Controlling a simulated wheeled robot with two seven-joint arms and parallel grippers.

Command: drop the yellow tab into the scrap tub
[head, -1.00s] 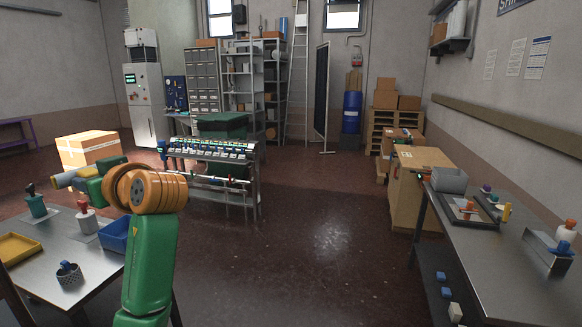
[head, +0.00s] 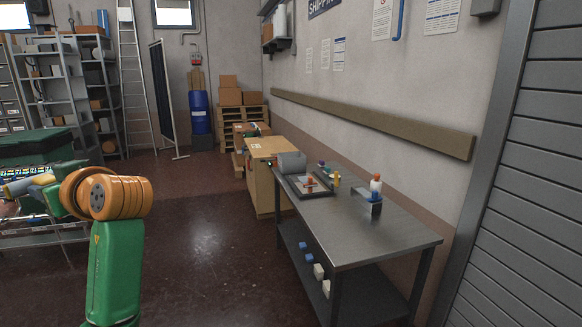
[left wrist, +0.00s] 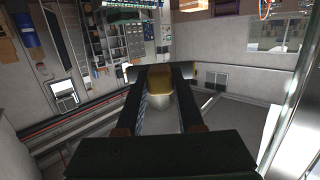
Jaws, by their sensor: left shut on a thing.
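My left gripper (left wrist: 158,76) is shut on a small yellow thing (left wrist: 159,73) with a pale lower part, seen between the dark fingers in the left wrist view. It looks like the yellow tab, but its full shape is hidden. In the head view my left arm rises at the left, and its gripper cannot be made out clearly. A grey open-topped tub (head: 292,163), possibly the scrap tub, stands at the far end of the metal table (head: 375,237), well apart from my left gripper. My right gripper is not in view.
A dark tray (head: 296,191) with a red-orange piece lies by the tub, next to a yellow upright piece (head: 337,179). A cardboard box (head: 264,182) is behind the table. The floor left of it is clear.

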